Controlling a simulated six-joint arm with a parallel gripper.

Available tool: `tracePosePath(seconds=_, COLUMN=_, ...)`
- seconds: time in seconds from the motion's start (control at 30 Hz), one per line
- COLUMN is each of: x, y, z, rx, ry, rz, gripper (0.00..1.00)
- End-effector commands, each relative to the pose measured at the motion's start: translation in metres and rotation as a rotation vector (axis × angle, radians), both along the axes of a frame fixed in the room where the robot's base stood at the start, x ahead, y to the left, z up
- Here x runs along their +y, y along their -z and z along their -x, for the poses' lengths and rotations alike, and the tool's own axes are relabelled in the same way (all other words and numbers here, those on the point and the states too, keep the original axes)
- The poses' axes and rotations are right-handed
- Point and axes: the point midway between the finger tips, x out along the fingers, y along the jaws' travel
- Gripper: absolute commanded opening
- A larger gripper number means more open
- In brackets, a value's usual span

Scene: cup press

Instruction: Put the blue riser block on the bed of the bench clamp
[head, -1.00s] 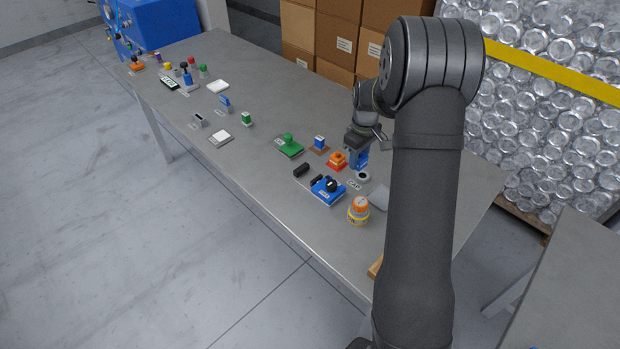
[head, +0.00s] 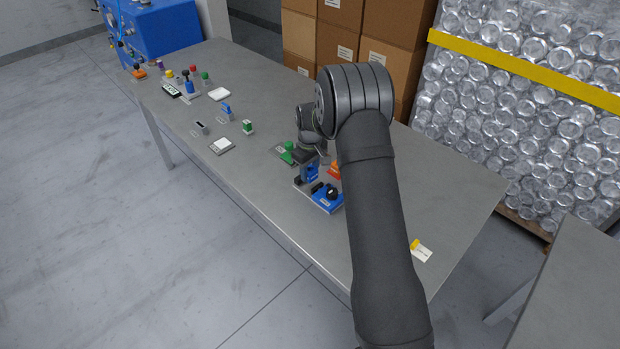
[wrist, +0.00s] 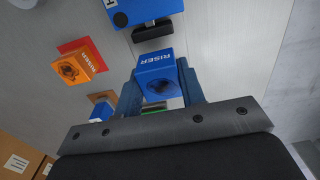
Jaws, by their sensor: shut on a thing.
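The blue riser block (wrist: 154,67), labelled RISER, is held between the two fingers of my gripper (wrist: 160,76). In the head view my gripper (head: 311,174) hangs over the far left side of the bench clamp, and the block is hard to tell from the fingers there. The bench clamp (head: 325,203) has a blue body, a black knob and black jaw bars. In the wrist view part of its blue body (wrist: 140,10) and a black bar show just beyond the block. The block looks apart from the clamp; its height above the bed is unclear.
An orange riser block (wrist: 80,66) on a red pad stands left of my gripper in the wrist view. A green piece (head: 287,151) stands close behind my gripper. White pads and small blocks lie further left. The right end of the table (head: 455,190) is mostly clear.

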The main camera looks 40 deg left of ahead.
Motion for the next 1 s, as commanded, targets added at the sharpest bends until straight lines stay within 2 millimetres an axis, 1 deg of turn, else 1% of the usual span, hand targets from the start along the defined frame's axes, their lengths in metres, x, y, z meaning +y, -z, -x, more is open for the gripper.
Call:
tracePosePath(seconds=0.13, x=-0.001, y=0.022, z=0.0, rx=0.002, ry=0.0, rz=0.002, gripper=0.09)
tracePosePath(seconds=0.23, x=-0.001, y=0.034, z=0.0, rx=0.001, ry=0.0, rz=0.0, gripper=0.09)
tracePosePath(seconds=0.6, x=-0.001, y=0.038, z=0.0, rx=0.0, ry=0.0, rz=-0.001, gripper=0.09)
tracePosePath(seconds=0.63, x=-0.001, y=0.039, z=0.0, rx=0.0, ry=0.0, rz=-0.001, gripper=0.38)
tracePosePath(seconds=0.73, x=-0.001, y=0.038, z=0.0, rx=0.0, ry=0.0, rz=-0.001, gripper=0.58)
tracePosePath(seconds=1.0, x=-0.001, y=0.038, z=0.0, rx=0.0, ry=0.0, rz=-0.001, gripper=0.58)
